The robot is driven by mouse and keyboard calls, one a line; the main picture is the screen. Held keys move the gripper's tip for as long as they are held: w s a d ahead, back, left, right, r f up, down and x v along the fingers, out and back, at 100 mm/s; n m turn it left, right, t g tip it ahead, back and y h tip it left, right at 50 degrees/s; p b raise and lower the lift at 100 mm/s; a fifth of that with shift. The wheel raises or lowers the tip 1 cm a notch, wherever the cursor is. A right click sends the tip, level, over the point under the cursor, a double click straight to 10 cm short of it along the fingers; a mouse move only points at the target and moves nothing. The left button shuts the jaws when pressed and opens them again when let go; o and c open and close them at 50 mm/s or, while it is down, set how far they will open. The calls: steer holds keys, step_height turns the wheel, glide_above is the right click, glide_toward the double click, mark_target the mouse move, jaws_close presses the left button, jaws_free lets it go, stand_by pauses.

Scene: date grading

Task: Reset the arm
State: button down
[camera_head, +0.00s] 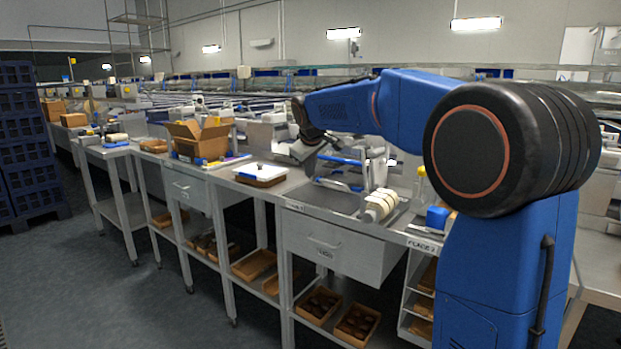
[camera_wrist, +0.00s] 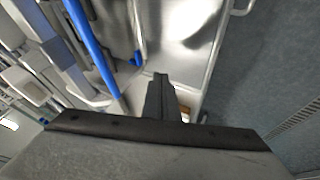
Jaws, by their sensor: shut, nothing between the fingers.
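My arm is blue with black joints and reaches leftward over the metal bench in the head view. My gripper (camera_wrist: 160,95) shows in the wrist view as dark fingers held together, with nothing between them. In the head view the wrist end hangs above the bench, near the blue-and-white frame (camera_head: 340,172), and the fingertips are hard to make out there. In the wrist view the fingers point toward the bench top and its front edge. I cannot tell how far they are above the surface.
A white-and-brown tray (camera_head: 260,174) and an open cardboard box (camera_head: 201,138) stand on the bench to the left. White rollers (camera_head: 379,205) and a blue box (camera_head: 437,218) sit at the right. Blue crates (camera_head: 25,140) are stacked far left. The floor (camera_head: 130,290) in front is clear.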

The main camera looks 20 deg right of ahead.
steer(key=s+f+m+g+y, duration=0.1)
steer(key=s+f, duration=0.1)
steer(key=s, duration=1.1)
steer(key=s+f+m, duration=0.2)
steer(key=s, duration=1.2)
steer(key=s+f+m, duration=0.1)
steer(key=s+f, duration=0.6)
steer(key=s, duration=0.4)
steer(key=s+f+m+g+y, duration=0.1)
steer(key=s+f, duration=0.7)
steer(key=s, duration=0.3)
steer(key=shift+s+a+f+m, duration=0.2)
steer(key=shift+s+f+m, duration=0.1)
steer(key=shift+m, duration=0.1)
